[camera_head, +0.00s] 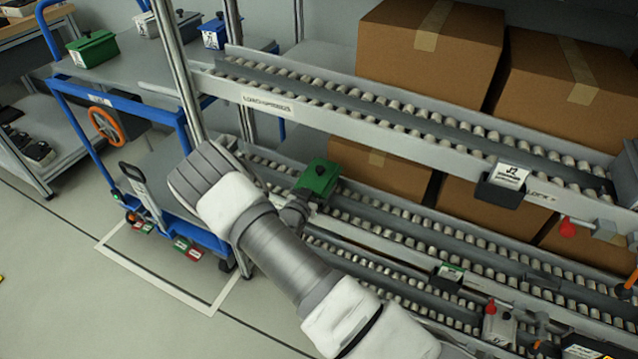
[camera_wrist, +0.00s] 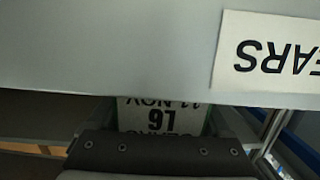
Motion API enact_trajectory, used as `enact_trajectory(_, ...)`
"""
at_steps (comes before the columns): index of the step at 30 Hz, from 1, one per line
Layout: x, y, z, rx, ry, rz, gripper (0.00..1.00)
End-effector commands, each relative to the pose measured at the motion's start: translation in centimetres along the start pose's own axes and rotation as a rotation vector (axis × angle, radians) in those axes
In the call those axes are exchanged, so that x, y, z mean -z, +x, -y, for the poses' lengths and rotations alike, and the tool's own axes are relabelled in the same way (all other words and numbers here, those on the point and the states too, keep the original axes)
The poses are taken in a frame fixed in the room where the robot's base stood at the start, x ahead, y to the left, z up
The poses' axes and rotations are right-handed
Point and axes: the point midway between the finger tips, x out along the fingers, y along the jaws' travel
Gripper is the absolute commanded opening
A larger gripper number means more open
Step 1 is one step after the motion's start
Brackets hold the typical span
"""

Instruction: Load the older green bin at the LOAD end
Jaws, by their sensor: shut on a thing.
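In the wrist view the bin's white label (camera_wrist: 160,115) shows upside down and seems to read 11 NOV. I cannot tell whether the bin rests on the rollers. A second green bin (camera_head: 93,50) stands on the grey top at the upper left; its label is too small to read.
The upper lane's rail (camera_head: 330,118) runs just above the held bin; its label (camera_wrist: 268,55) ends in EARS in the wrist view. A metal post (camera_head: 180,70) stands close to my arm. A blue cart (camera_head: 165,165) is at left. Cardboard boxes (camera_head: 430,45) fill the back.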

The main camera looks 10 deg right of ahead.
Motion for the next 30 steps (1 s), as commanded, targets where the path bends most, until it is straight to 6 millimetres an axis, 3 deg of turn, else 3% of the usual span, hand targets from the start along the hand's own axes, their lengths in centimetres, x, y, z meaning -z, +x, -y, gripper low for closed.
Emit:
enact_trajectory(2,0.0,0.1,0.0,0.000,0.001,-0.004,0.00)
enact_trajectory(3,0.0,0.1,0.0,0.000,0.001,-0.004,0.84)
enact_trajectory(6,0.1,0.1,0.0,0.000,0.001,-0.003,1.00)
enact_trajectory(17,-0.1,-0.9,0.1,0.002,-0.002,0.004,1.00)
enact_trajectory(20,0.1,-2.4,0.1,0.002,-0.001,0.003,1.00)
enact_trajectory(30,0.1,-10.7,0.1,0.004,-0.002,0.001,1.00)
